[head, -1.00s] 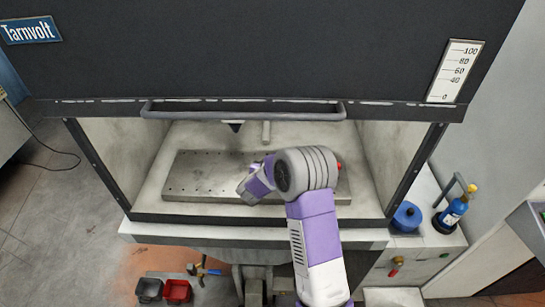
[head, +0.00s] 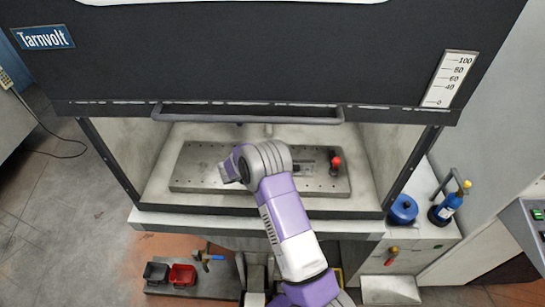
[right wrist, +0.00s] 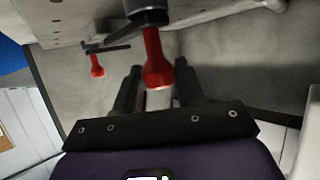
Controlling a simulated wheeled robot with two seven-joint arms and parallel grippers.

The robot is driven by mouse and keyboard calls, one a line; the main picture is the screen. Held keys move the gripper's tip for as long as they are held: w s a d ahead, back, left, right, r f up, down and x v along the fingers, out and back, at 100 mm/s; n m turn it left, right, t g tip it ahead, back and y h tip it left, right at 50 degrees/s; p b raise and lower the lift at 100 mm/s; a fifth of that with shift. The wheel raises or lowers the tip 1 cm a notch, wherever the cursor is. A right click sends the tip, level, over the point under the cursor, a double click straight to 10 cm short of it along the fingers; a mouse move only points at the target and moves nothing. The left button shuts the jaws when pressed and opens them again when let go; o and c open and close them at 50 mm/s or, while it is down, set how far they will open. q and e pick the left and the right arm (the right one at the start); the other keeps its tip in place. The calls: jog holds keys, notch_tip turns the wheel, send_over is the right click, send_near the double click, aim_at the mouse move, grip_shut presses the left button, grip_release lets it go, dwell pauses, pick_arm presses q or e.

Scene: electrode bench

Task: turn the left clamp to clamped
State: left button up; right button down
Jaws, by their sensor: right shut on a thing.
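The left clamp's red handle (right wrist: 154,52) shows in the right wrist view, hanging from a dark metal lever. My right gripper (right wrist: 159,88) is shut on the end of this handle, one finger on each side. In the head view my right gripper (head: 231,169) is over the left part of the perforated base plate (head: 190,181), and my arm hides the left clamp there. The right clamp, with its red knob (head: 335,162), stands free at the plate's right; its red handle also shows in the wrist view (right wrist: 97,66). My left gripper is not in view.
The raised dark front (head: 270,70) of the cabinet, with a grey bar handle (head: 248,118), hangs above the opening. Side walls bound the plate. A blue pot (head: 403,210) and a blue bottle (head: 447,207) stand outside at right. Red (head: 182,275) and black (head: 156,272) bins sit low at left.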

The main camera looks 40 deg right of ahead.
jog(key=shift+f, duration=0.1)
jog(key=c, duration=0.8)
grip_release()
jog(key=shift+a, duration=0.1)
jog(key=v, duration=0.7)
jog(key=shift+a+b, duration=0.2)
jog(key=shift+b, duration=0.1)
